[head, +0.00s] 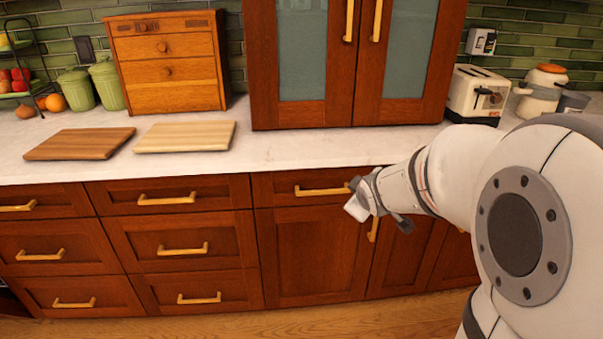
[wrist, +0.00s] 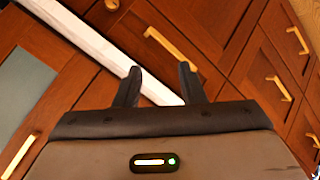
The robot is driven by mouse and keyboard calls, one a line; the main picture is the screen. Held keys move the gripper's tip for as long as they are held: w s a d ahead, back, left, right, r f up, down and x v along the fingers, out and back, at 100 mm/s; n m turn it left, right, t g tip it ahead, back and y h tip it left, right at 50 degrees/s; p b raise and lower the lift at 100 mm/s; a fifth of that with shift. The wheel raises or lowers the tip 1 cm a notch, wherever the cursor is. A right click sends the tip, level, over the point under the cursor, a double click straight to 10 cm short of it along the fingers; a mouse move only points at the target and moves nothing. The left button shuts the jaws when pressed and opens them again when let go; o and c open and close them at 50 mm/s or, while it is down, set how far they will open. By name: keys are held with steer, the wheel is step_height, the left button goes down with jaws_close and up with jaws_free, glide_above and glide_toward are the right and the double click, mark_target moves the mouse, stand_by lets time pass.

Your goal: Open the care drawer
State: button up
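No label marks the care drawer, so I cannot tell which front it is. The wooden base cabinet has top-row drawers with brass bar handles: one under the glass-doored cabinet (head: 276,188), one to its left (head: 167,199), and one at the far left (head: 17,207). All appear closed. My gripper (head: 378,205) is in front of the cabinet, at the right end of the nearest drawer handle (head: 320,190); contact cannot be judged. In the wrist view my gripper (wrist: 158,76) has its fingers apart with nothing between them. A brass handle (wrist: 172,52) lies beyond the fingertips.
Lower drawers (head: 183,249) and a cabinet door (head: 312,255) are below. The counter (head: 270,152) holds cutting boards (head: 185,137), a small wooden chest (head: 168,65) and a toaster (head: 478,95). Wooden floor (head: 330,318) in front of the cabinet is clear.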

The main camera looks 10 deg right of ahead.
steer(key=w+f+n+t+y+b, duration=0.35)
steer(key=w+f+n+b, duration=0.35)
steer(key=w+f, duration=0.3)
steer(key=n+t+y+b, duration=0.3)
steer(key=n+y+b, duration=0.15)
steer(key=n, duration=0.25)
glide_toward(324, 193)
steer(key=w, duration=0.3)
steer(key=x, duration=0.4)
steer(key=a+x, duration=0.1)
steer(key=x, duration=0.2)
steer(key=shift+w+a+b, duration=0.15)
steer(key=shift+b, duration=0.15)
jaws_close()
